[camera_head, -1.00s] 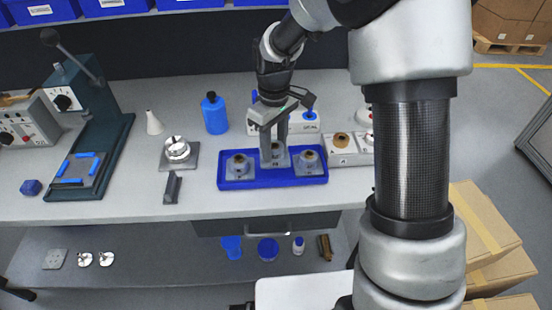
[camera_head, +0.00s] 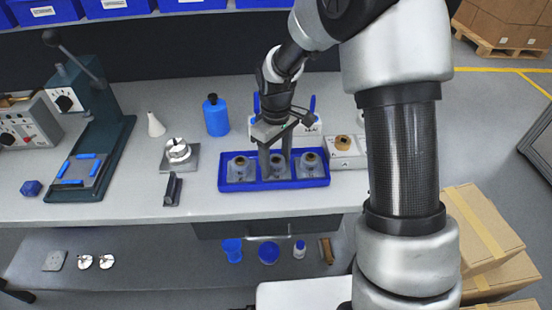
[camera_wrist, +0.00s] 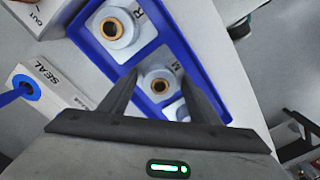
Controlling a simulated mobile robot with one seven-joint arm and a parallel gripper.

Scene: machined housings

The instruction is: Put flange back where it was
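A blue tray (camera_head: 323,183) on the bench holds three grey flanged pieces with round bosses: left (camera_head: 240,170), middle (camera_head: 277,172) and right (camera_head: 311,163). My gripper (camera_head: 276,166) is over the middle one, fingers pointing down. In the wrist view, my gripper (camera_wrist: 158,76) is open. The middle piece (camera_wrist: 160,84), by the letter M, shows between and beyond the fingertips with a bronze-coloured ring in its bore. The piece by the letter R (camera_wrist: 114,26) stands clear of the fingers. The third piece (camera_wrist: 178,110) is partly hidden. Finger contact cannot be told.
A blue bottle (camera_head: 216,118), a white cone (camera_head: 155,125), a metal ring on a grey plate (camera_head: 178,151) and a dark block (camera_head: 173,190) stand left of the tray. A light box marked SEAL (camera_wrist: 50,88) is close behind it. A press (camera_head: 95,130) stands far left.

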